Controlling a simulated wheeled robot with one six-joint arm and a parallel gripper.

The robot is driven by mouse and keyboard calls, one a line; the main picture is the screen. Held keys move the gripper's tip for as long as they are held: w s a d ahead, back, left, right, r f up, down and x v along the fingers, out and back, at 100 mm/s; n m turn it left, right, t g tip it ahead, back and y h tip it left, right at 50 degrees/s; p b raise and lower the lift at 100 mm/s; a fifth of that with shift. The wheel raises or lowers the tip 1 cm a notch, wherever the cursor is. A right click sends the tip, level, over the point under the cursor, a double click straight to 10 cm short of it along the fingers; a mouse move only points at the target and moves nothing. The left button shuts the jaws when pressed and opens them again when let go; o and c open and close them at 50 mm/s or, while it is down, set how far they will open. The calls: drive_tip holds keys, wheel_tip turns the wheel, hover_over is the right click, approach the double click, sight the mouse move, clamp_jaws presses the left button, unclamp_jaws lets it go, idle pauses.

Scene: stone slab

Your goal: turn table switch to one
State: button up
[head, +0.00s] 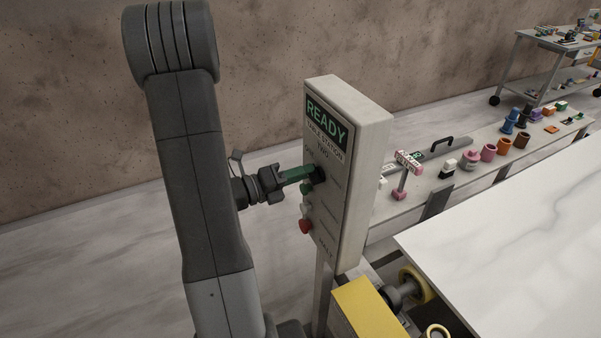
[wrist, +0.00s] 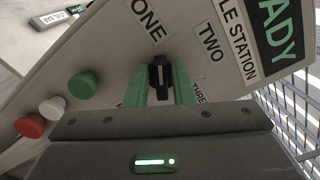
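The control box (head: 362,150) stands on a post, with a green "READY" sign and "TABLE STATION" lettering. Its black rotary switch (wrist: 160,75) also shows in the head view (head: 318,175), partly hidden by my gripper. In the wrist view, the labels ONE (wrist: 147,20), TWO (wrist: 210,40) and THREE (wrist: 199,92) lie around the switch. The knob's upper end points up toward the ONE label, left of TWO. My gripper (wrist: 160,84) has its green fingers on both sides of the knob, with no clear gap; it reaches the panel from the left in the head view (head: 300,176).
Green (wrist: 82,85), white (wrist: 53,107) and red (wrist: 30,126) buttons sit below the switch on the panel. A white tabletop (head: 510,240) lies right of the box. A bench (head: 405,205) with several coloured parts runs behind it. A yellow block (head: 365,310) is near the post.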

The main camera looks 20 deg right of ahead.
drive_tip(key=shift+o, duration=0.9)
drive_tip(key=shift+a, duration=0.1)
drive_tip(key=s+a+b, duration=0.1)
drive_tip(key=a+b, duration=0.1)
drive_tip(key=a, duration=1.1)
drive_tip(key=shift+a, duration=0.3)
drive_tip(key=shift+d, duration=0.15)
drive_tip(key=w+d+p, duration=0.1)
drive_tip(key=d+p, duration=0.1)
drive_tip(key=d, duration=1.1)
drive_tip(key=shift+a, duration=0.15)
